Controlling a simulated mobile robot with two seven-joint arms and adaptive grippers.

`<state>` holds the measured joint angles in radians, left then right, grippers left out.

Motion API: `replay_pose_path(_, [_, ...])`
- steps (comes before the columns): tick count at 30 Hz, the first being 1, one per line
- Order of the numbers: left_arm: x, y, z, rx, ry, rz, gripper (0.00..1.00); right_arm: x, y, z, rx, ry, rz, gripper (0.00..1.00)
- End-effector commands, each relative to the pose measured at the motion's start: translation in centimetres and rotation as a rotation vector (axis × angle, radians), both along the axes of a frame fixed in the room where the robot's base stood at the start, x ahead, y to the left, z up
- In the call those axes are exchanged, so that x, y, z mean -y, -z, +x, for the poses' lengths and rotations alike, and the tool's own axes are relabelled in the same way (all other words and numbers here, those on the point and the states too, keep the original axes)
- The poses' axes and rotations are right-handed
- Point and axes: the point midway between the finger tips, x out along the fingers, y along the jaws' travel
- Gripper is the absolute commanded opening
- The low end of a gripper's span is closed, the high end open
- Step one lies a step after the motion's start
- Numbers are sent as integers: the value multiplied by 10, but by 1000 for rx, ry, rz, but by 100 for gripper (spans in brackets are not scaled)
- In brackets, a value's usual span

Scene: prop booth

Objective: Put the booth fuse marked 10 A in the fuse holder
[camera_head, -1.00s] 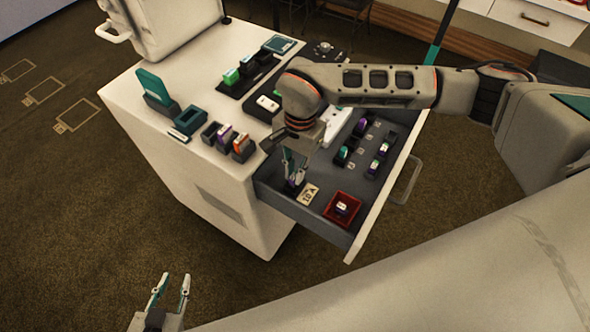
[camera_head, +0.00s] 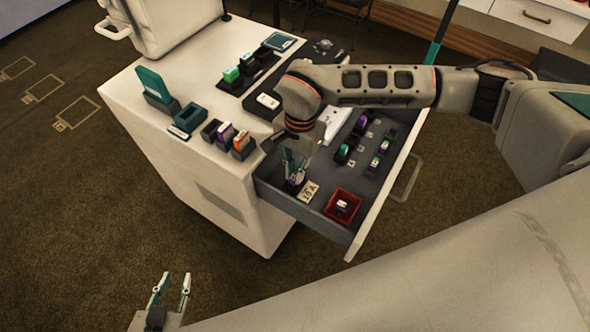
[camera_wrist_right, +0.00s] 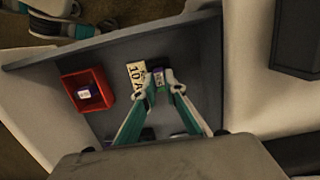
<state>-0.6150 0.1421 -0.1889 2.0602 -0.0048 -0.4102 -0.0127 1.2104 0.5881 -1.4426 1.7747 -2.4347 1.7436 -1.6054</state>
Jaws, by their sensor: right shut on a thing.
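My right gripper (camera_head: 293,177) reaches down into the front left of the open drawer, beside a pale card marked 10 A (camera_head: 309,191). In the right wrist view its fingertips (camera_wrist_right: 163,80) are closed on a small fuse (camera_wrist_right: 158,79) with purple and pale faces, right next to the card (camera_wrist_right: 137,75). The fuse's own marking is too small to read. I cannot tell whether a fuse holder lies under it; the fingers hide that spot. My left gripper (camera_head: 171,290) is empty and open, low at the left, away from the cabinet.
A red tray (camera_head: 329,208) with one fuse (camera_head: 342,207) stands in the drawer's front corner. Several fuses in dark holders (camera_head: 373,164) stand farther right in the drawer. The cabinet top (camera_head: 200,75) carries several dark holders and blocks. The drawer walls (camera_head: 345,243) surround the right gripper.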

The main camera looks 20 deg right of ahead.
Motion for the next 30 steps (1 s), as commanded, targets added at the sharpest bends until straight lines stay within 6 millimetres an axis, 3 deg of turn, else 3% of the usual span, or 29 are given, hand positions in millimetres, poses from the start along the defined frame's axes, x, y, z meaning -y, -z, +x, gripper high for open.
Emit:
replay_pose_path(24, [0,-3,1,5,0,-1,28,0,7,0,0,0,0,0])
replay_pose_path(25, [0,-3,1,5,0,-1,28,0,7,0,0,0,0,16])
replay_pose_path(27, [0,-3,1,5,0,-1,28,0,7,0,0,0,0,31])
replay_pose_path(30, [0,-3,2,5,0,-1,28,0,7,0,0,0,0,31])
